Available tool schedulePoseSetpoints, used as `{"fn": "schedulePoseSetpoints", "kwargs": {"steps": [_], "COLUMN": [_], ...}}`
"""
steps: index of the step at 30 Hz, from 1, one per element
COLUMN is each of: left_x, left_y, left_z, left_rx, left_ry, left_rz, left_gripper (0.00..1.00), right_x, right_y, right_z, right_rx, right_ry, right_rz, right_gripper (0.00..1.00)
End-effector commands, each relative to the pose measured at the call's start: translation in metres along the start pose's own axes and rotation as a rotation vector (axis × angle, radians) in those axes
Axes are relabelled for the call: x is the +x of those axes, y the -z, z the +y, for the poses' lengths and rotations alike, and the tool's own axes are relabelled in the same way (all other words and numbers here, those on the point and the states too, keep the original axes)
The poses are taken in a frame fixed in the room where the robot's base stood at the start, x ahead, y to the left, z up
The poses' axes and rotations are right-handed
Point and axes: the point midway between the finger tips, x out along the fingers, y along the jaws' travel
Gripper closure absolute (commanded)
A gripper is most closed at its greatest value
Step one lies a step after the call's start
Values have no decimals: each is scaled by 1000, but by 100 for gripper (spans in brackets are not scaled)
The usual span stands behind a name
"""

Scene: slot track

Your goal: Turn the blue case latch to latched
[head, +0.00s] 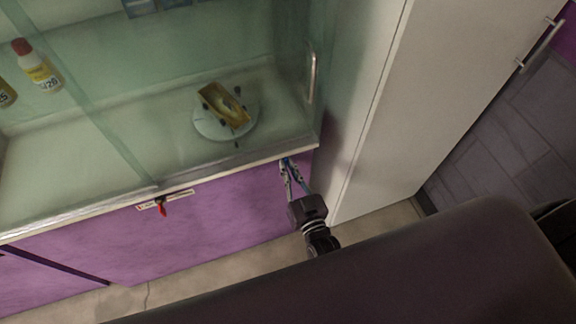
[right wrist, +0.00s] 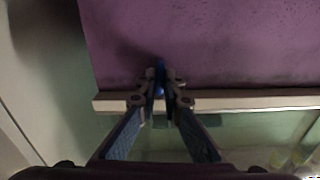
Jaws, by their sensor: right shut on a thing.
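The blue case latch (right wrist: 160,66) shows in the right wrist view as a small blue piece between my fingertips, at the edge of the purple panel. My right gripper (right wrist: 160,88) is shut on it. In the head view the right gripper (head: 288,168) reaches up to the case's front edge near its right end, and its fingers mostly hide the latch there. Whether the latch sits turned or straight cannot be told. My left gripper is not in view.
A glass case (head: 60,135) holds a gold item (head: 225,104) on a round stand (head: 206,129) and bottles (head: 40,70). A red latch (head: 162,208) sits on a pale plate further left. A tall white cabinet (head: 410,90) stands close on the right.

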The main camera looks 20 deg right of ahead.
Motion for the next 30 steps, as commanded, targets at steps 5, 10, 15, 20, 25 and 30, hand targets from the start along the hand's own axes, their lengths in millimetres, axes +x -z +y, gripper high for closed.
{"fn": "schedulePoseSetpoints", "kwargs": {"steps": [5, 10, 15, 20, 25, 30], "left_x": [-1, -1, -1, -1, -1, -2], "left_y": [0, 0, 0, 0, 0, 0], "left_z": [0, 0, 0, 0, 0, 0], "left_rx": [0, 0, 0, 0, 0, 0], "left_ry": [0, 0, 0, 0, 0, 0], "left_rz": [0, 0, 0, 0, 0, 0], "left_gripper": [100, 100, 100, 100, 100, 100], "right_x": [-1, -1, -1, -1, -1, -1], "right_y": [-2, -2, -3, -3, -2, -2], "right_z": [-1, -1, 0, 0, 0, 0], "right_rx": [-60, -85, -93, -93, -92, -91], "right_ry": [1, 1, 1, 1, 1, 1], "right_rz": [-6, -6, -6, -6, -6, -3], "right_gripper": [100, 100, 100, 100, 86, 86]}}
